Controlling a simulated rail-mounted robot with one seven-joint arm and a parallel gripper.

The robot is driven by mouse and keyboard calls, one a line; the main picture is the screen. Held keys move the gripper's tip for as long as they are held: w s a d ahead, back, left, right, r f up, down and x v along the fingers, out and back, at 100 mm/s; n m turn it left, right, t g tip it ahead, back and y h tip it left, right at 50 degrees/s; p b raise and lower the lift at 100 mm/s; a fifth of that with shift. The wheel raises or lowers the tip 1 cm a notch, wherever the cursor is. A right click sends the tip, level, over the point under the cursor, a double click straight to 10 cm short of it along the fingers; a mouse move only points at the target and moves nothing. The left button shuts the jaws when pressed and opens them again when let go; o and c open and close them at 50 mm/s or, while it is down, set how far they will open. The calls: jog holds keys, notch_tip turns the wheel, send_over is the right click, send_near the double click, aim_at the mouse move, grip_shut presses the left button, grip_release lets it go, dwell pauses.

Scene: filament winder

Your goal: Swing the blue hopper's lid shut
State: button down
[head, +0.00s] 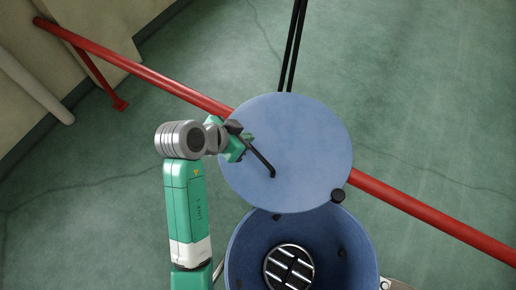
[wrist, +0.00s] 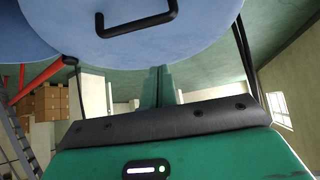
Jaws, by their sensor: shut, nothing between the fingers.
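The blue hopper (head: 352,235) stands at the bottom of the head view with its mouth uncovered. Its round blue lid (head: 310,130) is open, raised beyond the mouth, with a hinge at the near right edge. A black bar handle (head: 260,157) is on the lid's face. In the wrist view the lid (wrist: 210,22) fills the top, with the handle (wrist: 137,27) across it. My gripper (wrist: 159,72) is shut and empty, its fingertips below the handle in that picture. In the head view my gripper (head: 236,148) overlaps the lid's left side; contact cannot be told.
A red rail (head: 160,77) runs diagonally across the floor behind the lid. Two black uprights (head: 292,45) rise behind it. A metal grate (head: 289,268) lies inside the hopper. Cardboard boxes (wrist: 50,102) and a ladder (wrist: 18,145) stand far off at left in the wrist view.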

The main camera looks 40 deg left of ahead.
send_over(254, 146)
jog(key=w+d, duration=0.1)
jog(key=d, duration=0.2)
jog(key=f, duration=0.7)
jog(key=shift+w+a+f, duration=0.1)
jog(key=shift+w+a, duration=0.1)
jog(key=shift+a, duration=0.05)
jog(key=s, duration=0.1)
jog(key=s+p, duration=0.1)
jog(key=s, duration=0.1)
jog(key=shift+a+f, duration=0.2)
jog(key=shift+s+a+f, duration=0.1)
jog(key=shift+s, duration=0.25)
